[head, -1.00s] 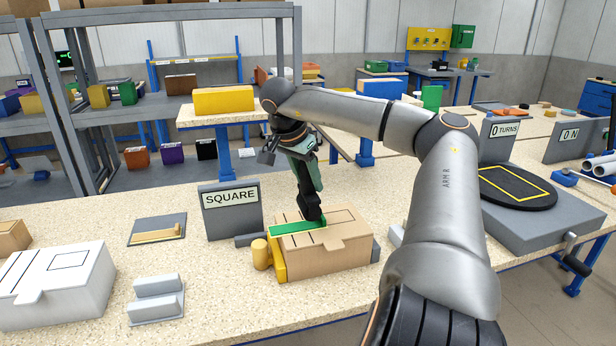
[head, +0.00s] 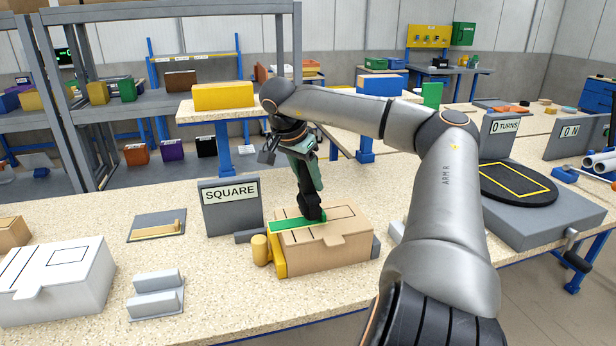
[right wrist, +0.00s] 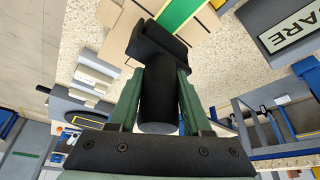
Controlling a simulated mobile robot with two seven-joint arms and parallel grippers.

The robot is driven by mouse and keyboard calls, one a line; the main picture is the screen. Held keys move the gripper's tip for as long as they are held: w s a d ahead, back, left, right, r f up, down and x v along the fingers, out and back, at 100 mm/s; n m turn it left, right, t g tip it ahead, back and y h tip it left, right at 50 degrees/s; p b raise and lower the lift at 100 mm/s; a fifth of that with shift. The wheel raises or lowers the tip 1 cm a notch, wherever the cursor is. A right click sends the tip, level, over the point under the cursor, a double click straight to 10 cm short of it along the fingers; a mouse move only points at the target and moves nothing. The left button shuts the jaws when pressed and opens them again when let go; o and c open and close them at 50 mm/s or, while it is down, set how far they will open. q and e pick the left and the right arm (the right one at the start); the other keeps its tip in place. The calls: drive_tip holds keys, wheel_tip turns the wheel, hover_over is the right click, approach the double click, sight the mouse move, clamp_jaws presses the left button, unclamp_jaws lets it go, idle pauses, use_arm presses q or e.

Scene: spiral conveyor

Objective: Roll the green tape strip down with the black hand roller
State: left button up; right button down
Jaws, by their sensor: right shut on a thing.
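The green tape strip (head: 290,226) lies along the top of a cardboard box (head: 325,255), from its left end to the black hand roller (head: 309,205). My right gripper (head: 304,176) is above the box, pointing down, shut on the roller's handle. In the right wrist view, the green fingers (right wrist: 157,95) sit on both sides of the black handle. The black roller head (right wrist: 158,42) is at the end of the green strip (right wrist: 182,12), and whether it presses on the strip is hard to tell. My left gripper is not in view.
A yellow part (head: 263,250) stands at the box's left end. A grey SQUARE sign (head: 231,219) stands behind it. A white box (head: 60,280) and a grey holder (head: 155,295) are at the left. A black turntable (head: 512,188) is at the right.

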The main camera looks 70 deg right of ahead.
drive_tip(key=shift+f+b, duration=0.55)
drive_tip(key=shift+f, duration=0.35)
idle(0.4)
drive_tip(key=shift+f+p, duration=0.2)
drive_tip(key=shift+p, duration=0.2)
idle(1.4)
drive_tip(key=shift+a+f, duration=0.15)
drive_tip(key=shift+f, duration=0.1)
idle(0.6)
drive_tip(key=shift+w+a+r, duration=0.1)
drive_tip(key=shift+w+a, duration=0.8)
drive_tip(key=shift+w, duration=0.15)
